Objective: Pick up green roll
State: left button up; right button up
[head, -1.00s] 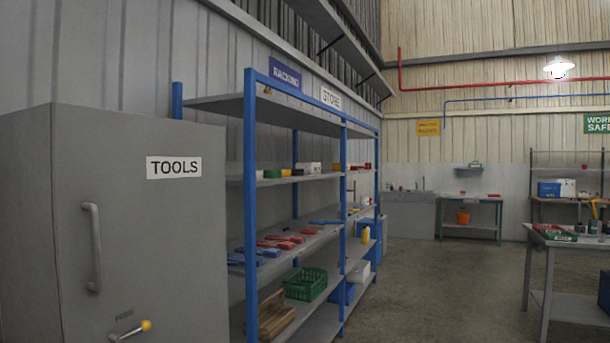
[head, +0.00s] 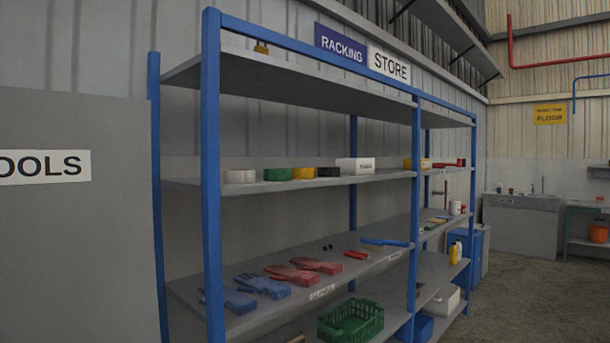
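The green roll (head: 278,174) is a small short cylinder on the second shelf from the top of the blue-framed rack, in the head view. A pale roll (head: 240,176) is on its left and a yellow roll (head: 304,173) is close on its right. A dark roll (head: 328,171) and a white labelled box (head: 355,166) stand further right on that shelf. Neither of my grippers is in view.
The rack's front post (head: 211,180) stands left of the rolls. Red gloves (head: 304,274), blue gloves (head: 262,286) and a green crate (head: 350,320) are on lower shelves. The grey tool cabinet (head: 75,240) is at the left. Open floor (head: 530,290) lies at the right.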

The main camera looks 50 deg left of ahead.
aim_at(269, 174)
jog(key=u, duration=0.8)
jog(key=i, duration=1.15)
jog(key=u, duration=1.2)
